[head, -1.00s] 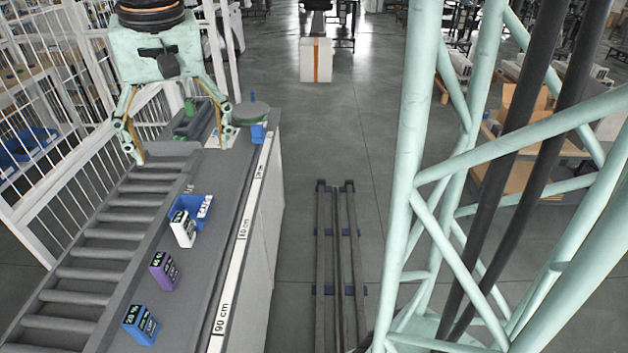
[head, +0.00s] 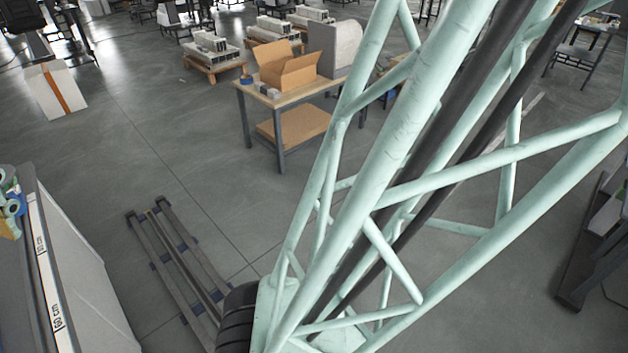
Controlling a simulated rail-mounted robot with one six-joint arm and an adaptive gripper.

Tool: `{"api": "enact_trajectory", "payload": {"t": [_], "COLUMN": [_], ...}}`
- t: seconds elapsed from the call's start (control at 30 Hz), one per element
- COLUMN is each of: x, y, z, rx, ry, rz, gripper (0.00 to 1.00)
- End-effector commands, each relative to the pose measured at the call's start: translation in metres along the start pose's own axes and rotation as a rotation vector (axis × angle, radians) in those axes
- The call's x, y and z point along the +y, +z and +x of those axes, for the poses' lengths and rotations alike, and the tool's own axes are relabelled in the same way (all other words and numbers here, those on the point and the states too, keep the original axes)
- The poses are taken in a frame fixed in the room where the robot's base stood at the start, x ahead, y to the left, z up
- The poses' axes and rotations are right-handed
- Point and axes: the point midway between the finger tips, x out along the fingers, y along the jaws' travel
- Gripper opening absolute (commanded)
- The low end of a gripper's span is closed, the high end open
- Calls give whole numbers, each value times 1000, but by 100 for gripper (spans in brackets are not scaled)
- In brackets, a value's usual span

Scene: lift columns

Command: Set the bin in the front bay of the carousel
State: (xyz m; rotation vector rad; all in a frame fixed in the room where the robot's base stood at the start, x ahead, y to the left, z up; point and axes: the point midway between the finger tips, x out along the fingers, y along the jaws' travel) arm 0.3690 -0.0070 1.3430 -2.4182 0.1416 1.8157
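At the left edge of the head view, small mint parts with round joints (head: 12,183) show at the far end of the counter, cut off by the frame. They look like part of my gripper, but its fingers cannot be made out. A small blue piece and a yellow piece sit against them; I cannot tell what these are. The bin and the carousel cannot be identified in this view.
The grey counter (head: 85,270) with a white scale strip (head: 42,255) stands at the left. Floor rails (head: 180,250) lie beside it. A table (head: 262,98) with an open cardboard box (head: 285,68) stands further back. Open floor lies between.

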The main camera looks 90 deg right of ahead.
Motion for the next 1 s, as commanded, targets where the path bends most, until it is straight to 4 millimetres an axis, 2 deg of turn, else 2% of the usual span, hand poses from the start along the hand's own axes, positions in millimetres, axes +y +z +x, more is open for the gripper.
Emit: {"api": "enact_trajectory", "payload": {"t": [0.4, 0.5, 0.7, 1.0], "x": [5, 6, 8, 8], "y": [73, 85, 98, 99], "z": [-13, -14, -13, -12], "rx": [43, 51, 55, 52], "ry": [-10, -13, -12, -11], "rz": [-102, -119, -136, -140], "gripper": [81, 81, 81, 81]}}
